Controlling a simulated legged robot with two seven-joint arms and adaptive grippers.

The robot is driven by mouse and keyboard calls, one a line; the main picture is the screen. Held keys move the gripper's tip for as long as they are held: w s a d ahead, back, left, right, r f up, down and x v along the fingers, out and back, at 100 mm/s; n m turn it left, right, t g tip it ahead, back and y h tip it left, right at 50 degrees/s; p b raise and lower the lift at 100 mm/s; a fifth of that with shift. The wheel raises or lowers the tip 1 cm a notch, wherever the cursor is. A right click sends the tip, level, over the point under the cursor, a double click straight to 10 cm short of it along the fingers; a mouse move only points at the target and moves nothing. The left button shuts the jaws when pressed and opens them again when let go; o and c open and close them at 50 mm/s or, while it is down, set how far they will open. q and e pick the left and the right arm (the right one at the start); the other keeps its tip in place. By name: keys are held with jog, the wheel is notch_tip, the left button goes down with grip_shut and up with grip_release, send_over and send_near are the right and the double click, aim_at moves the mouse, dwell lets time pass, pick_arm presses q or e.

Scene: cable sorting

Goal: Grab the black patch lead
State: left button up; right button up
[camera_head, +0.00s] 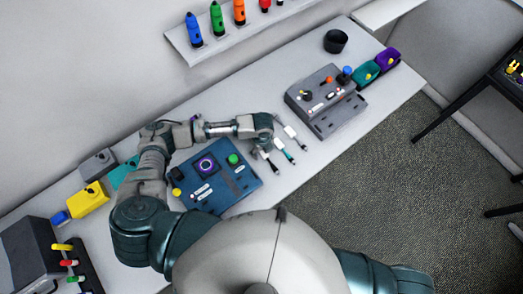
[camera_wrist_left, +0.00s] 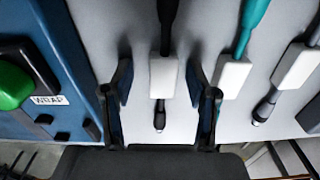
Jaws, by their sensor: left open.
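The black patch lead (camera_wrist_left: 167,25) has a white plug body (camera_wrist_left: 162,77) and a dark tip; in the wrist view it lies on the table between my left fingers. My left gripper (camera_wrist_left: 160,85) is open, with one finger on each side of the plug and a gap showing on both sides. In the head view the gripper (camera_head: 263,148) hangs over the row of leads and partly hides the black one. A teal lead (camera_wrist_left: 250,25) lies just right of the right finger. My right gripper is out of view.
A third lead (camera_wrist_left: 295,65) lies farther right. A blue panel (camera_head: 228,190) with a green button is close on the left. A grey control box (camera_head: 325,100) stands beyond the leads. Bare table (camera_head: 330,160) lies to the right of the leads.

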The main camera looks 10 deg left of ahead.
pick_arm(q)
jog(key=shift+d, duration=0.3)
jog(key=c, duration=0.3)
jog(key=shift+d+r, duration=0.1)
jog(key=shift+d, duration=0.1)
grip_shut()
jog(key=shift+a, duration=0.15)
